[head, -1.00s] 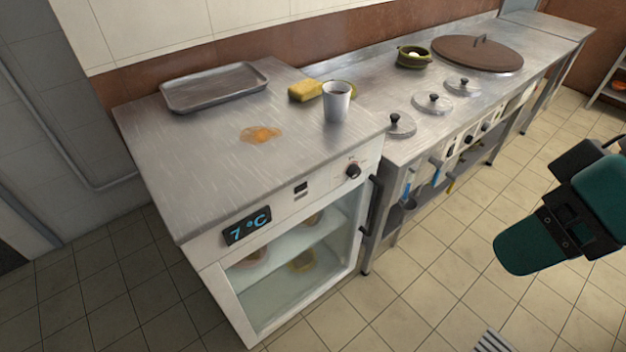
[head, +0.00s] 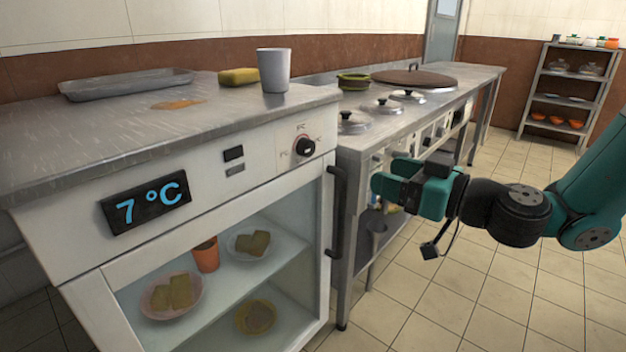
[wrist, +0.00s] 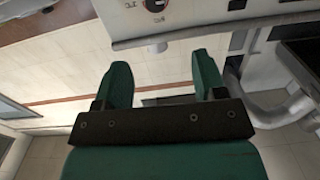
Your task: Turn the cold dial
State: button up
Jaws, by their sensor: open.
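The cold dial (head: 305,147) is a black knob on the white front panel of the glass-doored cooler, with small red markings around it. In the wrist view the dial (wrist: 155,5) shows at the top edge, partly cut off. A black display (head: 145,208) left of it reads 7 °C in blue. My green gripper (head: 388,177) is open and empty, to the right of the dial and a little lower, apart from it. In the wrist view my gripper's two fingers (wrist: 161,75) stand apart with nothing between them.
The cooler's dark door handle (head: 335,212) stands upright below and right of the dial. A cup (head: 273,70), a yellow sponge (head: 238,77) and a tray (head: 128,84) are on top. The stove counter (head: 415,107) with lidded pots adjoins at right. Tiled floor is clear in front.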

jog(key=p, duration=1.1)
send_near(311, 149)
jog(key=p+x, duration=0.1)
jog(key=x, duration=0.8)
jog(key=shift+a, duration=0.15)
jog(key=c, duration=0.9)
